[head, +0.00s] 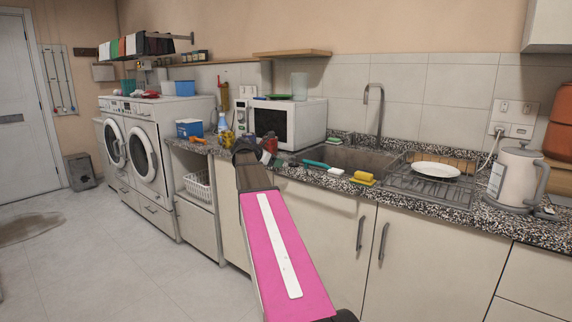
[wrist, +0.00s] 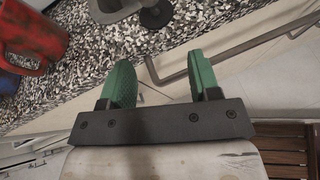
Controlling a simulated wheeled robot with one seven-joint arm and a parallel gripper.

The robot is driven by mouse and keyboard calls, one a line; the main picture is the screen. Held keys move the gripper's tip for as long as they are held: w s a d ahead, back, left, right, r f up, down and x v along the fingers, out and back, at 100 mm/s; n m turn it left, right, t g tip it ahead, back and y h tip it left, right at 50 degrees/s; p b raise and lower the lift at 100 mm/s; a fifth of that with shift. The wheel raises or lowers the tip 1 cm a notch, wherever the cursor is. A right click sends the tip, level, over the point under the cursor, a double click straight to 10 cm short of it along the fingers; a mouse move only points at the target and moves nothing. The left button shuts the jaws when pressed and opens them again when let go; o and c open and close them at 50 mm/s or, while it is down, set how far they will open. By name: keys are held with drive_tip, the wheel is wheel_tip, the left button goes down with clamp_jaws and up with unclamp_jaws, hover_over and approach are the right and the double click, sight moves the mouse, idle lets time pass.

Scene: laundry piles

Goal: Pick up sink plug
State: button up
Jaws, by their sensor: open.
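A small dark round piece (wrist: 156,14), which looks like the sink plug, lies on the speckled counter at the top of the wrist view, next to a grey object (wrist: 112,8). I cannot clearly make out the plug in the head view. My gripper (wrist: 160,78) has two green fingertips spread apart with nothing between them. In the wrist view the plug appears beyond the fingertips, apart from them. In the head view my pink arm reaches toward the counter's front edge, left of the sink (head: 345,158).
A worn red container (wrist: 38,40) stands on the counter at the wrist view's upper left. A metal handle (wrist: 240,45) crosses at right. The head view shows a microwave (head: 290,122), yellow sponge (head: 363,178), dish rack (head: 425,190) and kettle (head: 516,178) along the counter.

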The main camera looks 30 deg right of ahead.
sight(294, 158)
drive_tip(key=r, duration=0.1)
drive_tip(key=d+r, duration=0.1)
drive_tip(key=r, duration=0.1)
drive_tip(key=shift+w+d+n+h, duration=0.2)
drive_tip(key=shift+w+n+h, duration=0.1)
drive_tip(key=shift+n, duration=0.1)
drive_tip(key=shift+d, duration=0.25)
drive_tip(key=x, duration=1)
drive_tip(key=shift+d+f, duration=0.1)
drive_tip(key=shift+f, duration=0.2)
drive_tip(key=c, duration=1)
